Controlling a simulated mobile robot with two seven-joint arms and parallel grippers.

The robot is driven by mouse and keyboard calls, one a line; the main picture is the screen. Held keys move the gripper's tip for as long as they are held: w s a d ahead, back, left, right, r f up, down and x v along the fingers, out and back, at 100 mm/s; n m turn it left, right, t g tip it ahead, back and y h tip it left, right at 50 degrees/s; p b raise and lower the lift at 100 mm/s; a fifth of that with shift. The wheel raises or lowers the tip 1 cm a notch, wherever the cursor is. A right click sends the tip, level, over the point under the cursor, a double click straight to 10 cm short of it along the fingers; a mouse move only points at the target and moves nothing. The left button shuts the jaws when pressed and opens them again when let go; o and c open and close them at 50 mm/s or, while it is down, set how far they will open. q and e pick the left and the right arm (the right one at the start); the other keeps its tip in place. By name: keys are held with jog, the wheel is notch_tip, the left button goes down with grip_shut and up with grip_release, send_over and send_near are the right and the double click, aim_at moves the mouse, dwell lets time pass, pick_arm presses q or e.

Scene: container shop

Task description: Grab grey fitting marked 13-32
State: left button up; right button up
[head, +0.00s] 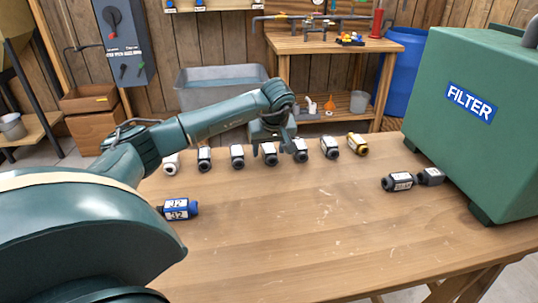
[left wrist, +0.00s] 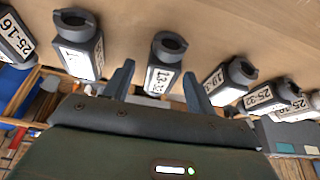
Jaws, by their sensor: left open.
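The grey fitting (left wrist: 165,65) sits between my left gripper's two fingers in the left wrist view. Its white label looks like 13-32, though partly blurred. In the head view it appears to be the grey fitting (head: 270,154) under the gripper, in the row on the table. My left gripper (left wrist: 158,85) is open, with one finger on either side of the fitting and gaps showing between. It also shows in the head view (head: 276,148), reaching down over the row. My right gripper is not in view.
Similar grey fittings stand close on both sides, including one marked 25-16 (left wrist: 14,40) and one marked 19 (left wrist: 228,82). A yellow fitting (head: 357,144) ends the row. A blue fitting (head: 178,209) lies nearer. The green filter box (head: 470,120) stands right. The middle table (head: 290,225) is clear.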

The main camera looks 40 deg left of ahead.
pick_arm(q)
jog(key=shift+a+f, duration=0.1)
jog(key=shift+f, duration=0.15)
jog(key=shift+c, duration=0.5)
jog(key=c, duration=1)
jog(key=shift+r, duration=0.1)
